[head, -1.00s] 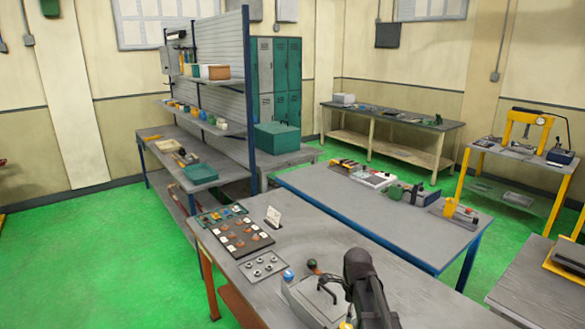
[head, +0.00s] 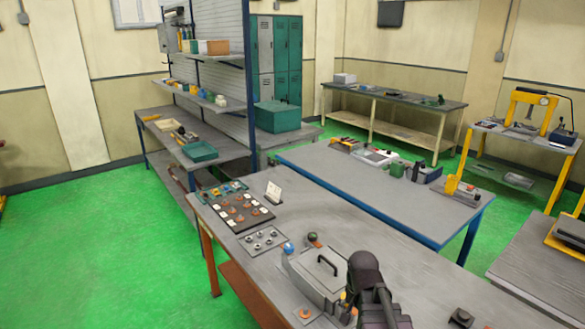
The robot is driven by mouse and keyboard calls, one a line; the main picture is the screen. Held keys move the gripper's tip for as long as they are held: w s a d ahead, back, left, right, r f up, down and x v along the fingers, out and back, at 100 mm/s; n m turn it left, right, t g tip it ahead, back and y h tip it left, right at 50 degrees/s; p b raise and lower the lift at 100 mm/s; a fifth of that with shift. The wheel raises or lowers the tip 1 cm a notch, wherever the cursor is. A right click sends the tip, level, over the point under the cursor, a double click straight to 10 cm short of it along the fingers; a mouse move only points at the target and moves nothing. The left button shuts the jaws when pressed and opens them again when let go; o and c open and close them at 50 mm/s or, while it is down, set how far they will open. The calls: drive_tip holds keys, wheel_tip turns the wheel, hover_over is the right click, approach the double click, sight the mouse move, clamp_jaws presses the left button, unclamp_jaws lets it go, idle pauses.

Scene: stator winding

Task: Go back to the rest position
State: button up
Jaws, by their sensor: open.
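A dark part of my own arm rises from the bottom edge of the head view, right of the middle. It stands in front of the near workbench (head: 360,240) and partly hides it. The fingers of my gripper do not show, and I see nothing held. A grey box with a black handle (head: 318,278) sits on this bench, just left of my arm.
The near bench also bears a dark tray of small parts (head: 234,218), a plate with several rings (head: 262,241) and a white card (head: 273,192). A second blue-framed table (head: 350,185) stands behind. Green floor (head: 90,240) is clear at left.

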drive_tip(key=s+n, duration=0.1)
drive_tip(key=n, duration=0.1)
drive_tip(key=s+f+n, duration=0.1)
drive_tip(key=s+n+b, duration=0.1)
drive_tip(key=n, duration=0.1)
drive_tip(key=shift+f+n, duration=0.3)
drive_tip(key=shift+w, duration=0.1)
idle(0.9)
